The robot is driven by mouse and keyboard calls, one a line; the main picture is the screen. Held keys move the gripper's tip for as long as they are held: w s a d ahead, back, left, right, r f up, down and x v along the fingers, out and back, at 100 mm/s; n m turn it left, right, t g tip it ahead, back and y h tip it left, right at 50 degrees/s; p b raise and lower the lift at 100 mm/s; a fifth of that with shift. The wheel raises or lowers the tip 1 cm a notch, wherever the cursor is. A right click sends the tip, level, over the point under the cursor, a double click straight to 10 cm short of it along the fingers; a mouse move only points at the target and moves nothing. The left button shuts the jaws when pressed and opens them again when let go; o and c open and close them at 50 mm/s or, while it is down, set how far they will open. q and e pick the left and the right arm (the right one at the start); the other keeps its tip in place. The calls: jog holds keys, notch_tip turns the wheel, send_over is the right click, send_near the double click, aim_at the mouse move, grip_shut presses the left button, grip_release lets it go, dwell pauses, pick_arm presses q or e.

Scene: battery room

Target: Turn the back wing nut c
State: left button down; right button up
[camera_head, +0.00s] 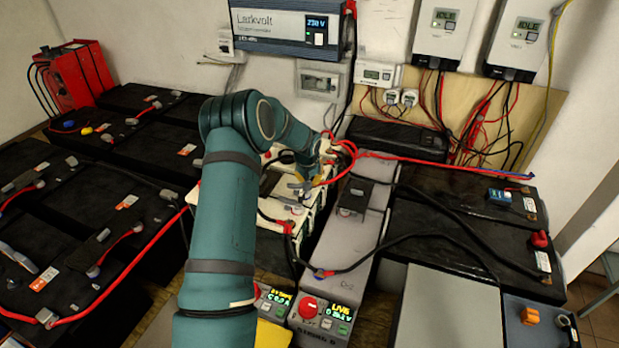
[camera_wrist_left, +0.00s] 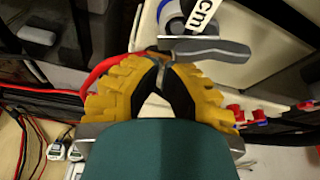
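My left gripper (camera_head: 304,186) is over the white battery case (camera_head: 279,213) in the middle of the head view, at the end of my teal arm. In the left wrist view its yellow fingers (camera_wrist_left: 160,68) lean together at the tips, with black inner pads. A grey wing-shaped piece (camera_wrist_left: 222,49), which looks like a wing nut, lies just beyond the tips. I cannot tell whether the tips touch it, or which letter it bears. My right gripper is not in view.
Red cables (camera_head: 341,160) loop close behind the gripper, and a black cable (camera_head: 440,236) crosses to the right. A grey battery (camera_head: 349,246) stands right of the white case. Black batteries (camera_head: 92,198) fill the left. Two control boxes (camera_head: 322,318) stand in front.

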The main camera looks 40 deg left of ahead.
pick_arm(q)
jog(key=shift+s+d+m, duration=0.15)
jog(key=shift+d+m, duration=0.05)
jog(key=shift+m, duration=0.2)
dwell(0.5)
jog(key=shift+s+d, duration=0.15)
jog(key=shift+d, duration=0.1)
dwell(1.2)
jog(key=shift+a, duration=0.1)
